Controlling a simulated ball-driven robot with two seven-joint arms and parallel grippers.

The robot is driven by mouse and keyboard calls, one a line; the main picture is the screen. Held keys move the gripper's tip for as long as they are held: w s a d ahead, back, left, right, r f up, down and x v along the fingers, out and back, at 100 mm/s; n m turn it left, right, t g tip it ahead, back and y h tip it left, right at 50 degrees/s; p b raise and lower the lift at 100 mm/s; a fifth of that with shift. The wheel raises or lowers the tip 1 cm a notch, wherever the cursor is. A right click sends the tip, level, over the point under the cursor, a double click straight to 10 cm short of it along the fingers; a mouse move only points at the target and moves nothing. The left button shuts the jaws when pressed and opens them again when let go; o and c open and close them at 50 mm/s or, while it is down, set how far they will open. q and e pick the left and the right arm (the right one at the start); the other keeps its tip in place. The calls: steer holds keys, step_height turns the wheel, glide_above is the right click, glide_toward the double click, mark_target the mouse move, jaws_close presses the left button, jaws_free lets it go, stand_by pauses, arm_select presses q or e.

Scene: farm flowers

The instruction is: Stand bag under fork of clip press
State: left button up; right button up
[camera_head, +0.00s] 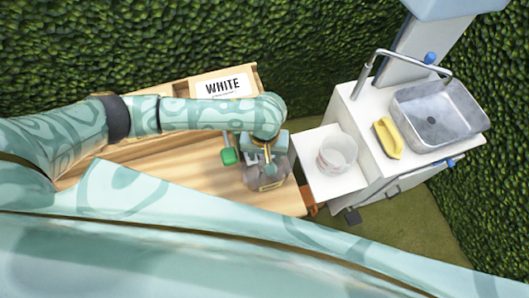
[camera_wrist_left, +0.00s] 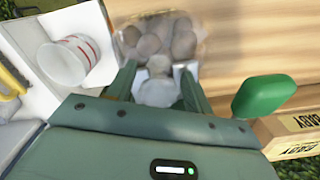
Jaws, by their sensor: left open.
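A clear bag (camera_head: 268,182) stands on the wooden table near its right end, with a yellowish label low on its front. In the left wrist view the bag (camera_wrist_left: 158,38) holds several round brownish bulbs. My left gripper (camera_head: 268,163) is directly above the bag, pointing down. In the left wrist view its open fingers (camera_wrist_left: 158,72) stand on either side of the bag's pale, gathered top. I cannot tell whether they touch it. A green knob (camera_head: 229,156) is just left of the gripper; what it belongs to is hidden. I cannot make out the press's fork. My right gripper is out of view.
A wooden crate marked WHITE (camera_head: 222,86) is at the table's back. Right of the table, a white shelf holds a white cup (camera_head: 337,153) with red marks. Beyond are a yellow object (camera_head: 388,138) and a metal sink (camera_head: 436,115).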

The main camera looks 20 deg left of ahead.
arm_select(q)
step_height(320, 180, up, 12)
steer(key=p, duration=0.5)
steer(key=shift+p, duration=0.35)
